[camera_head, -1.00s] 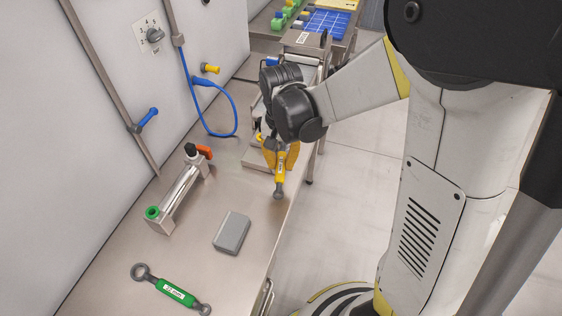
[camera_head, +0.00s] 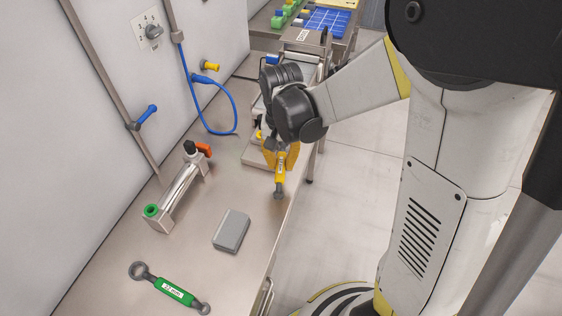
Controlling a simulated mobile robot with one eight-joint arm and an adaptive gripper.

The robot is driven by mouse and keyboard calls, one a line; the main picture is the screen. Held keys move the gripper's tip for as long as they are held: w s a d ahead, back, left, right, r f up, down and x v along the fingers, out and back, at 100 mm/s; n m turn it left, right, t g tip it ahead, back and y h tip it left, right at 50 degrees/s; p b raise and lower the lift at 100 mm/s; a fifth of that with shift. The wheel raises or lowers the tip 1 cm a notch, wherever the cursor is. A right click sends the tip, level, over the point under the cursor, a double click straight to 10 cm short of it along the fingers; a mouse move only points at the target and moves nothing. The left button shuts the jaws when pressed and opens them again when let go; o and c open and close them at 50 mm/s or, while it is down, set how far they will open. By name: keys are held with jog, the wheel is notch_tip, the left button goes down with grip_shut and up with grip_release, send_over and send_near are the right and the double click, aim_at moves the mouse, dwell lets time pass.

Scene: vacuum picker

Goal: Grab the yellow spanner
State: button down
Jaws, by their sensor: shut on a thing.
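The yellow spanner (camera_head: 280,177) has a yellow grip with a pale label and a grey ring end that points toward the camera. It is at the right edge of the steel bench, near the far end. My gripper (camera_head: 279,157) has yellow fingers and is shut on the yellow spanner from above. The spanner's far end is hidden behind the fingers and wrist. I cannot tell whether the spanner touches the bench or hangs just above it.
A green spanner (camera_head: 172,289) lies at the front of the bench (camera_head: 215,275). A grey block (camera_head: 231,231) and a clear tube fixture (camera_head: 178,190) with green and orange ends stand between. A blue hose (camera_head: 231,108) hangs from the left wall. A blue-gridded tray (camera_head: 327,21) is farther back.

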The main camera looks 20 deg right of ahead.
jog(key=shift+f+b, duration=0.4)
jog(key=shift+f, duration=0.1)
dwell(0.6)
jog(key=shift+s+d+n, duration=0.25)
jog(key=shift+d+n, duration=0.65)
jog(key=shift+n, duration=0.2)
jog(key=shift+s+d+n, duration=0.1)
jog(key=shift+d+n, duration=1.4)
jog(key=shift+n, duration=0.1)
jog(key=d+n, duration=0.1)
jog(key=n, duration=0.1)
jog(key=w+d+n, duration=0.1)
jog(key=d+n, duration=0.1)
jog(key=d+n+b, duration=0.1)
jog(key=d, duration=0.1)
jog(key=shift+w+n, duration=0.35)
jog(key=shift+n, duration=0.05)
jog(key=shift+a, duration=0.2)
jog(key=shift+r+p, duration=0.55)
jog(key=shift+r, duration=0.5)
